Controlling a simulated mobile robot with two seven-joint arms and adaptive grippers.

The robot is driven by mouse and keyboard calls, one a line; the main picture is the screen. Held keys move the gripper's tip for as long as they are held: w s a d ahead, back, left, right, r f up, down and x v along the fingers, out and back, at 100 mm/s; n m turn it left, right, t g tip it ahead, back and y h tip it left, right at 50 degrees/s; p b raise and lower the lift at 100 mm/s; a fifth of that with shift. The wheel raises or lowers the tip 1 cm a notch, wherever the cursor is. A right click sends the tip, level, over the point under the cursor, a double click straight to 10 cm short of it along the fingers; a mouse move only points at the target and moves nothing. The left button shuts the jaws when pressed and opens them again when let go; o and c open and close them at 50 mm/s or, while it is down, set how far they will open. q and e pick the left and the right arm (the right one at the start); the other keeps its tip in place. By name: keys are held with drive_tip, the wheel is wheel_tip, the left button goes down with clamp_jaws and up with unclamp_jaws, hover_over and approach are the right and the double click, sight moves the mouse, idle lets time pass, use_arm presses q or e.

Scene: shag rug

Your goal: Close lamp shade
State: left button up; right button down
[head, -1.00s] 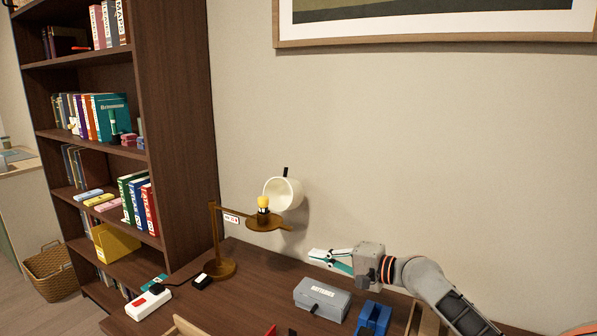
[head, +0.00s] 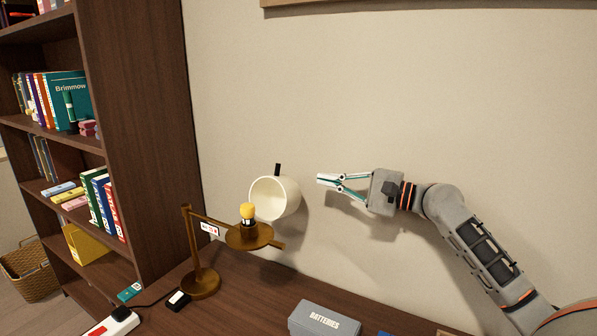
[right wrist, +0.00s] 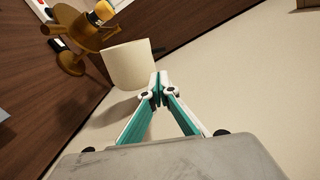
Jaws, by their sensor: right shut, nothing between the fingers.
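The lamp (head: 202,283) stands on the desk with its brass arm and round plate holding a yellow bulb (head: 247,212). The cream lamp shade (head: 284,200) is tipped open on its side behind the bulb, with a dark tab (head: 278,168) at its top. My right gripper (head: 322,180) is shut and empty, to the right of the shade and apart from it, pointing left. In the right wrist view, the shade (right wrist: 128,64) appears just beyond the shut fingertips (right wrist: 158,80), with the bulb (right wrist: 103,11) past it. My left gripper is not in view.
A grey batteries box (head: 323,320) sits on the desk below my right arm. A bookshelf (head: 135,120) stands at the left, and the wall (head: 400,80) is close behind the lamp. A small black item (head: 178,299) and a power strip (head: 112,323) lie near the lamp base.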

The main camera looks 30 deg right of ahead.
sight(292, 181)
drive_tip(key=x, duration=0.9)
drive_tip(key=shift+w+a+p, duration=0.15)
drive_tip(key=shift+a+p, duration=0.1)
drive_tip(key=shift+p, duration=0.15)
drive_tip(key=shift+w+a, duration=0.1)
drive_tip(key=shift+w, duration=0.1)
